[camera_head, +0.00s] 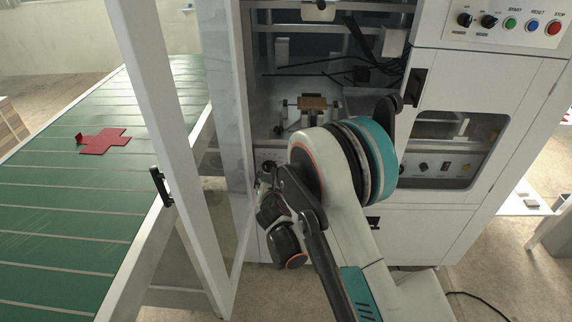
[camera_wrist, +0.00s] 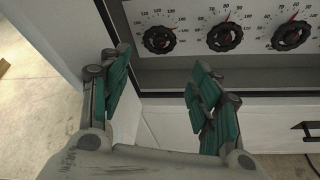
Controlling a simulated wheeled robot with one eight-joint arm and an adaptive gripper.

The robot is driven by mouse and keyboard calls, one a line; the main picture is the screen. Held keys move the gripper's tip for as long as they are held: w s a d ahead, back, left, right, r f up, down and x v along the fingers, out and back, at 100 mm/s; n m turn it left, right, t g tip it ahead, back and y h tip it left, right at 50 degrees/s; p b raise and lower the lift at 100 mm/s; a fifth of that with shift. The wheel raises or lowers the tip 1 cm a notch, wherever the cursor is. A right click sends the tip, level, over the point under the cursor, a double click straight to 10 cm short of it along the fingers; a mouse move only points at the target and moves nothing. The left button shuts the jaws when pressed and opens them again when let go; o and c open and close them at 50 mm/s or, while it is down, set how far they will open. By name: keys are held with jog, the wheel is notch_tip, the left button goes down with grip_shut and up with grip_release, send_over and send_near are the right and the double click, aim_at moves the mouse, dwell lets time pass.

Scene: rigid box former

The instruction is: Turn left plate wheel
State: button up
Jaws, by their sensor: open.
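Three black round dials with red pointers sit on a white panel with printed scales in the wrist view: a left dial (camera_wrist: 158,40), a middle dial (camera_wrist: 225,33) and a right dial (camera_wrist: 291,36). No label shows which part is the left plate wheel. In the head view, a small brown block (camera_head: 313,102) sits inside the machine, with small dark knob-like parts at its sides. My gripper (camera_wrist: 157,65) is open and empty, its teal-padded fingers apart below the left dial. Neither finger visibly grips a dial. In the head view my arm hides much of the machine front.
An open white-framed door (camera_head: 185,150) with a black handle stands left of the machine. Beyond it is a green conveyor (camera_head: 60,210) with a red cross-shaped blank (camera_head: 103,140). A button panel (camera_head: 510,22) is at upper right. A black handle (camera_wrist: 307,128) sticks out below the dials.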

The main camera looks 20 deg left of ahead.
aim_at(270, 167)
jog(key=x, duration=1.3)
jog(key=shift+w+a+b, duration=0.15)
jog(key=shift+w+b, duration=0.15)
jog(key=shift+w, duration=0.1)
jog(key=shift+c, duration=0.2)
jog(key=c, duration=0.7)
